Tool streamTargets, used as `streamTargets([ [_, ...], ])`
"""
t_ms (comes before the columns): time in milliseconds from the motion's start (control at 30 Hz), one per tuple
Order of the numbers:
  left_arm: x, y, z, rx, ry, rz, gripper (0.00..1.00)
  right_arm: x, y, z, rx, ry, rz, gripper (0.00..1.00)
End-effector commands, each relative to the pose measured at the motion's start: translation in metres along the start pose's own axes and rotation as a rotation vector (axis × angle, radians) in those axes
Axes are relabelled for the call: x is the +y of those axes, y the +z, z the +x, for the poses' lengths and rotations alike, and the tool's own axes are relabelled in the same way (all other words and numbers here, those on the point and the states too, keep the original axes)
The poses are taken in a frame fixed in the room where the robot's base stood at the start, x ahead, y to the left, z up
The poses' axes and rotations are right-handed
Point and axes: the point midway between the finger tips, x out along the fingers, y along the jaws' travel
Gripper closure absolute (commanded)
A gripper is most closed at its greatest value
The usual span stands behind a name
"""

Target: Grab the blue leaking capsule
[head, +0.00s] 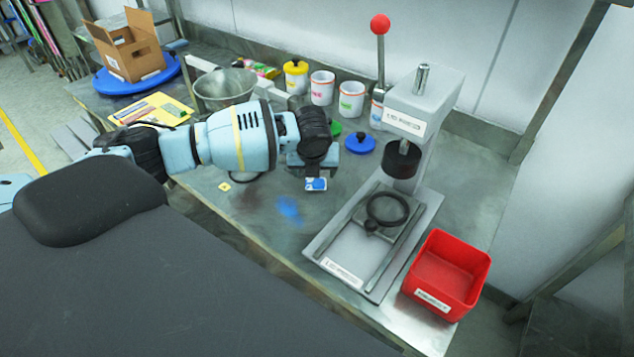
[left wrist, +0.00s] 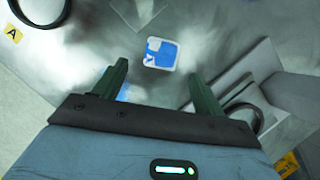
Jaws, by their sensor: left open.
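The blue capsule (head: 316,184) is a small white square packet with blue in it, lying on the metal table below my left gripper in the head view. In the left wrist view the capsule (left wrist: 160,53) lies flat just beyond the fingertips, roughly centred between them. My left gripper (head: 318,172) is open and empty above it; its two dark green fingers (left wrist: 158,80) are spread apart in the left wrist view. A blue smear (head: 289,209) marks the table to the left of the capsule. My right gripper is not in view.
A grey press (head: 410,115) with a ring on its base stands right of the capsule. A red bin (head: 447,270) sits at the right edge. Several white cups, a blue lid (head: 360,143) and a metal bowl (head: 225,88) stand behind.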

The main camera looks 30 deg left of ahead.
Motion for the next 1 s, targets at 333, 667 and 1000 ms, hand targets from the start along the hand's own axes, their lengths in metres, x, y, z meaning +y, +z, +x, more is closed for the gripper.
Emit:
streamTargets([
  [333,-0.001,-0.001,0.022,0.002,0.003,0.002,0.29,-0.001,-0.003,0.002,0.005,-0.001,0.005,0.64],
  [667,-0.002,-0.001,0.061,0.002,0.003,0.001,0.29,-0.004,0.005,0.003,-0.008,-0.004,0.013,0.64],
  [1000,-0.003,0.001,0.061,0.000,0.000,0.001,0.40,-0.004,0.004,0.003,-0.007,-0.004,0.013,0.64],
])
